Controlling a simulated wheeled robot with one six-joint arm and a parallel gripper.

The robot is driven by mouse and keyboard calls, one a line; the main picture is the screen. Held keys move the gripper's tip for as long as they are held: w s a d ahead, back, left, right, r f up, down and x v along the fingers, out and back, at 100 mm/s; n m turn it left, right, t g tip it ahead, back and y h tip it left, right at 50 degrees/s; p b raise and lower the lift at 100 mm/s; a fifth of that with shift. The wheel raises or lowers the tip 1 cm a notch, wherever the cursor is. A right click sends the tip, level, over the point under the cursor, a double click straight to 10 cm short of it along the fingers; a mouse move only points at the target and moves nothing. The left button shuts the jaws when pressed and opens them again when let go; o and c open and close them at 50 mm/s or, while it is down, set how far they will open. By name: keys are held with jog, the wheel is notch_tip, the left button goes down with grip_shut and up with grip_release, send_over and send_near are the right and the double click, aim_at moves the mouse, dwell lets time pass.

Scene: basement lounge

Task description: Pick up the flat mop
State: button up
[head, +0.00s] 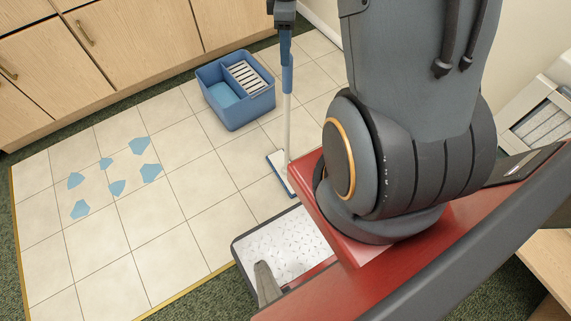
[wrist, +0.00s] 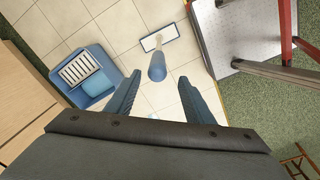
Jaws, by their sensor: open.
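The flat mop stands upright on the tiles in the head view, with a white pole (head: 287,120), a blue upper grip (head: 287,78) and a flat white-and-blue head (head: 281,172). In the wrist view I look down along it: the blue grip's end (wrist: 157,68) hides most of the pole, and the white head (wrist: 160,38) lies beyond. My gripper (wrist: 160,79) is open and empty, pointing down. The grip's end appears between or just beyond its fingertips; I cannot tell the exact depth. In the head view my gripper (head: 285,35) is above the mop, partly cut off by the top edge.
A blue bucket (head: 247,112) with a white slatted wringer stands left of the mop. Several light-blue patches (head: 150,173) lie on the tiled floor. Wooden cabinets (head: 130,45) line the back. My red base is beside the mop head. Open tiles lie at left.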

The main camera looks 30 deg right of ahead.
aim_at(287, 72)
jog(key=shift+w+f+b, duration=0.15)
jog(key=shift+f+b, duration=0.2)
jog(key=shift+f, duration=0.2)
jog(key=shift+w+f+b, duration=0.15)
jog(key=shift+f+b, duration=0.2)
jog(key=shift+f, duration=0.15)
jog(key=shift+s+d+f+p, duration=0.15)
jog(key=shift+f+p, duration=0.1)
jog(key=shift+f, duration=1.7)
jog(key=shift+s+d+f+p, duration=0.15)
jog(key=shift+f+p, duration=0.1)
jog(key=shift+f, duration=1.65)
jog(key=shift+w, duration=0.1)
grip_shut()
